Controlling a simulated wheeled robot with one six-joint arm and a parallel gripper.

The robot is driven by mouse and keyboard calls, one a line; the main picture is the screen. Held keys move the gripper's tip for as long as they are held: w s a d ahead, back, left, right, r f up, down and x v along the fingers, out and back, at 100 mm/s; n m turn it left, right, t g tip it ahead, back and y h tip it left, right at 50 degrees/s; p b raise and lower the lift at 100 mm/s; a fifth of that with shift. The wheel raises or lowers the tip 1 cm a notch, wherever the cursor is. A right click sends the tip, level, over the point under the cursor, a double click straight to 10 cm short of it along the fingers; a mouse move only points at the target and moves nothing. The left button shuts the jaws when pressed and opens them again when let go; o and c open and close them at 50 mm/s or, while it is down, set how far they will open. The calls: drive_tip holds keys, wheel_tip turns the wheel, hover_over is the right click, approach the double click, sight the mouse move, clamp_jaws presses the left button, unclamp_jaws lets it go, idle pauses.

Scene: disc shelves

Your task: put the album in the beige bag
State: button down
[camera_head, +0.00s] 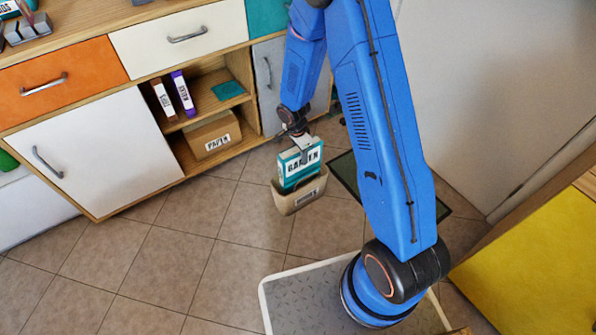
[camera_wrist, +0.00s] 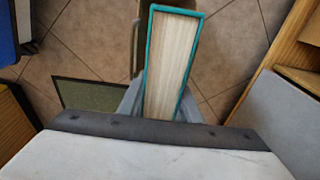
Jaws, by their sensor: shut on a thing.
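The album (camera_head: 301,166) is a teal book with a white label that seems to read GARDEN. My gripper (camera_head: 303,150) is shut on its upper part and holds it upright. The beige bag (camera_head: 300,201), with a small label on its front, is directly below the album. The album's lower end lines up with the bag's opening; I cannot tell how deep it reaches. In the wrist view the album (camera_wrist: 172,65) shows its pale page edges and teal cover between my gripper's fingers. A narrow beige strip behind it may be the bag.
A cabinet stands at the left with an orange drawer (camera_head: 62,79), a white drawer (camera_head: 182,36) and an open shelf holding albums and a paper box (camera_head: 214,138). A dark green mat (camera_head: 343,170) lies behind the bag. Tiled floor (camera_head: 180,262) is clear at the front left.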

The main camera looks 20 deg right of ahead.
sight(301, 169)
drive_tip(key=shift+f, duration=4.7)
drive_tip(key=c, duration=1.3)
unclamp_jaws()
drive_tip(key=shift+r, duration=0.1)
